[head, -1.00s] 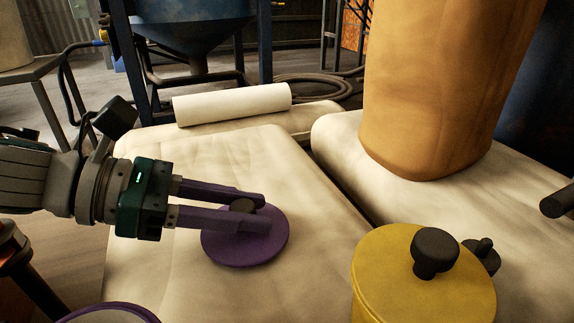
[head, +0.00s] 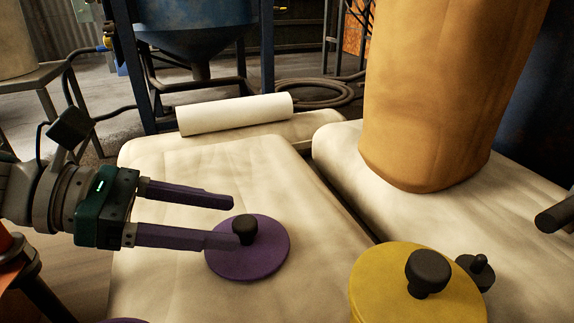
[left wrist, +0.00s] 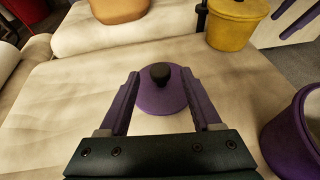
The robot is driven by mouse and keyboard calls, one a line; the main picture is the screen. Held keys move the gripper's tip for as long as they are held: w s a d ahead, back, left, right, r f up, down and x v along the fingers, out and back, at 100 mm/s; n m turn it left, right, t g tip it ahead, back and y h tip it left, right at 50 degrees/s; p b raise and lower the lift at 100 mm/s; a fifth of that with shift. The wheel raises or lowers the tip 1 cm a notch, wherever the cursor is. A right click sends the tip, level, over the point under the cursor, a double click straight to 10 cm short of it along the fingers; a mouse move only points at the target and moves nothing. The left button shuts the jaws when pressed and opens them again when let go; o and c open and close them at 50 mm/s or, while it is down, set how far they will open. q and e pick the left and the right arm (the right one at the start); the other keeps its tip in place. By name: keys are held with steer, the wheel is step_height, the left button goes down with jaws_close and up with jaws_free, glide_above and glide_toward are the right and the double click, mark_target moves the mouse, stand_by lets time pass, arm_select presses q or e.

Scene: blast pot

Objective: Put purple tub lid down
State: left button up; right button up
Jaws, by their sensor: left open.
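The purple tub lid (head: 262,263), a round disc with a black knob, lies flat on the cream padded surface (head: 170,262). It also shows in the left wrist view (left wrist: 161,101), ahead of and between the finger lines. My left gripper (head: 234,220) is open with purple fingers. Its fingertips are close to the lid, the nearer one beside the knob in the head view. Nothing is held between the fingers. The purple tub (left wrist: 290,140) stands at the right in the left wrist view, its rim partly cut off. My right gripper is not in view.
A yellow tub with a lid and black knob (head: 415,290) stands at the front right. A tall tan sack (head: 425,95) stands on the right pad. A white roll (head: 235,113) lies at the back. The pad left of the lid is clear.

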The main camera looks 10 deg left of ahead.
arm_select(q)
steer(key=p+v, duration=0.2)
steer(key=v, duration=0.6)
steer(key=shift+s, duration=0.1)
